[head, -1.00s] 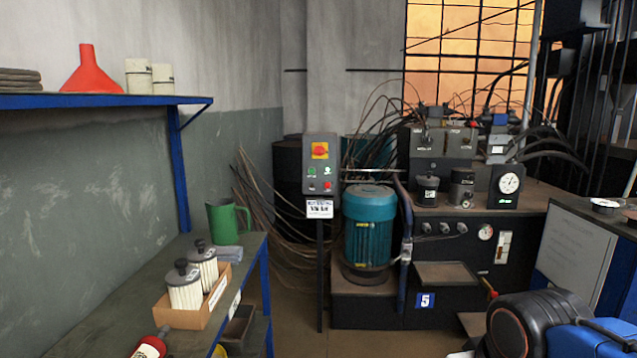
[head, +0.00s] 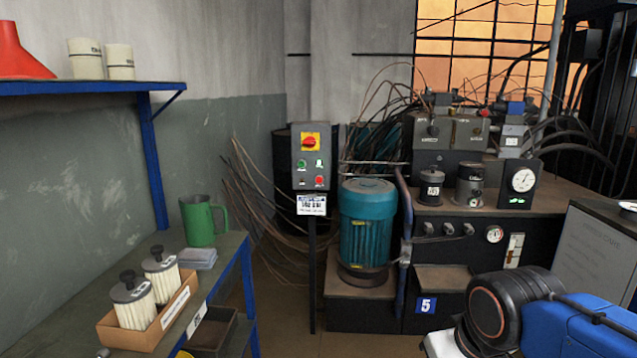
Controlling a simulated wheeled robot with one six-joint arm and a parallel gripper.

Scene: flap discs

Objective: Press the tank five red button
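A grey control box (head: 311,157) stands on a thin black post in the middle of the head view. It carries a red rotary switch on a yellow plate (head: 310,142) at the top, two green buttons or lamps below it, and a small red button (head: 319,181) at its lower right. A white label hangs under the box. The hydraulic tank (head: 465,258) to its right bears a blue plate with the number 5 (head: 426,304). Part of my arm shows at the lower right, well apart from the box. My gripper is not in view.
A workbench (head: 215,268) on the left holds a green mug (head: 200,220) and a cardboard box of filters (head: 150,322). A blue-edged shelf (head: 85,87) is above it. A teal motor (head: 367,225) stands right of the post. Some floor is clear before the post.

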